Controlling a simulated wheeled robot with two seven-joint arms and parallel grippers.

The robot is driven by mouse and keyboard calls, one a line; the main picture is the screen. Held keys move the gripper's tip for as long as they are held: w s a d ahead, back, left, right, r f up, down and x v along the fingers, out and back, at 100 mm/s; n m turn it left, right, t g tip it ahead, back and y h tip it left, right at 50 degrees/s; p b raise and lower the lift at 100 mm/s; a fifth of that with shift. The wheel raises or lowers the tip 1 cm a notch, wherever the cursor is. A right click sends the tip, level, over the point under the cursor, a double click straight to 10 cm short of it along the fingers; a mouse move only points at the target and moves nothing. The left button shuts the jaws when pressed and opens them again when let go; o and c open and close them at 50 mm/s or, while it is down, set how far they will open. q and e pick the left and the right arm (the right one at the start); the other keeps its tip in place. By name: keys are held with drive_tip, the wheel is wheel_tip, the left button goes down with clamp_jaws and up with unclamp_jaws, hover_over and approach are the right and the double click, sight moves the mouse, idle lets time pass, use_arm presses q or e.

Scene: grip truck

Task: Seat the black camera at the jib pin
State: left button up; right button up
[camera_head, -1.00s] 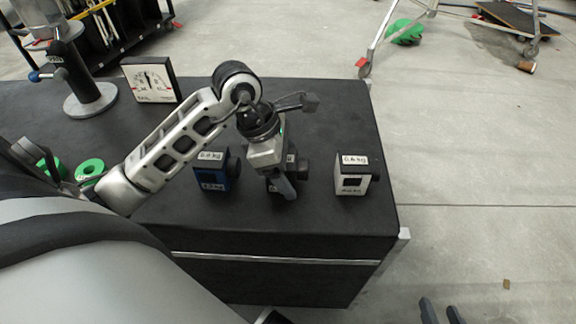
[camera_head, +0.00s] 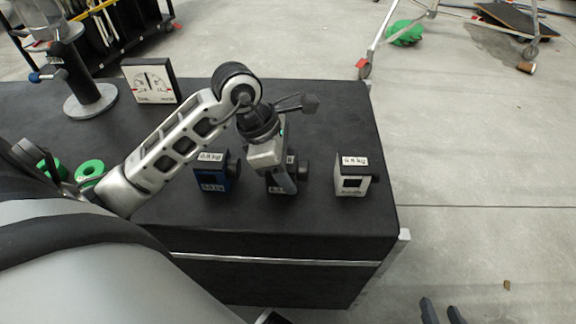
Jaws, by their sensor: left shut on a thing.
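The black camera (camera_head: 302,171) stands on the black cart top between a blue camera and a white camera, mostly hidden behind my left gripper. My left gripper (camera_head: 282,186) comes down over it from above and is shut on it. The camera appears still on the cart top. My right gripper (camera_head: 441,312) shows only at the bottom edge, past the cart's right side, with its two dark fingertips apart and nothing seen between them. A post on a round grey base (camera_head: 90,99) stands at the cart's back left; I cannot make out the jib pin.
The blue camera (camera_head: 212,177) is close left of my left gripper, and the white camera (camera_head: 352,178) stands to its right. A dial gauge (camera_head: 150,81) stands at the back. Green rings (camera_head: 89,170) lie at left. The cart top (camera_head: 335,108) is clear at back right.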

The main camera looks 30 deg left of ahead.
sight(289, 159)
use_arm(q)
drive_tip(key=shift+r+p, duration=0.85)
drive_tip(key=shift+r, duration=0.45)
drive_tip(key=shift+r+p, duration=1.85)
drive_tip(key=shift+r, duration=0.65)
drive_tip(key=shift+r, duration=0.1)
wheel_tip(289, 159, up, 7)
drive_tip(key=p, duration=0.5)
drive_tip(key=shift+r, duration=0.2)
drive_tip(key=shift+f, duration=0.1)
